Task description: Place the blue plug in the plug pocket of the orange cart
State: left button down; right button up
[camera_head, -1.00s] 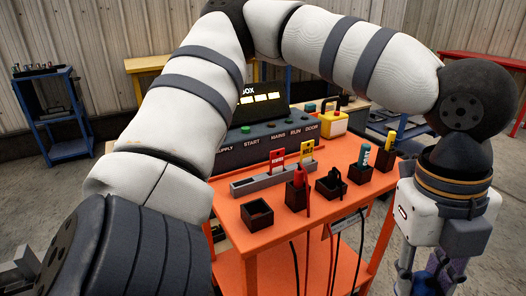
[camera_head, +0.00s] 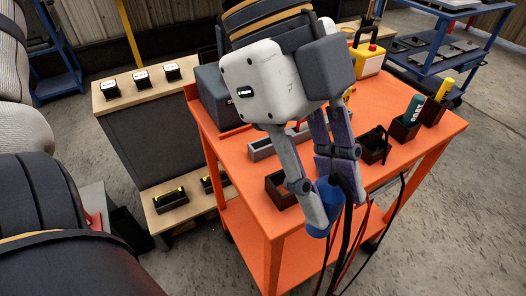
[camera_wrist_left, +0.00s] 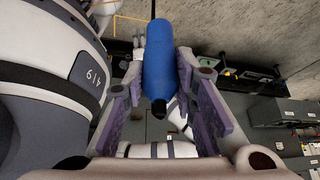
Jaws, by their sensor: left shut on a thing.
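The blue plug (camera_head: 324,205) is held between the fingertips of my left gripper (camera_head: 327,195), which points down over the front edge of the orange cart (camera_head: 243,170). The plug also shows in the left wrist view (camera_wrist_left: 160,62), lengthwise between the pads, with a dark tip towards the camera. A dark open pocket (camera_head: 279,189) on the cart top is just left of the plug and partly behind a finger. I see nothing in its visible part. The plug appears apart from it. No label marks the plug pocket. My right gripper is out of view.
More pockets stand along the cart's right: one with a black item (camera_head: 374,150), one with a teal item (camera_head: 413,108), one with a yellow item (camera_head: 445,90). A grey slotted rail (camera_head: 264,149) lies behind the open pocket. Dark cables hang at the cart's front.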

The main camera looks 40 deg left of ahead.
pick_arm(q)
jog(key=w+a+f, duration=0.3)
jog(key=f, duration=0.1)
jog(key=w+a+f, duration=0.3)
jog(key=f, duration=0.1)
jog(key=w+a+f, duration=0.3)
jog(key=a+f, duration=0.1)
jog(key=shift+w+f, duration=0.1)
jog(key=shift+f, duration=0.3)
jog(key=shift+f, duration=0.2)
jog(key=shift+f, duration=0.15)
jog(key=c, duration=1.4)
grip_release()
jog(key=shift+o, duration=0.4)
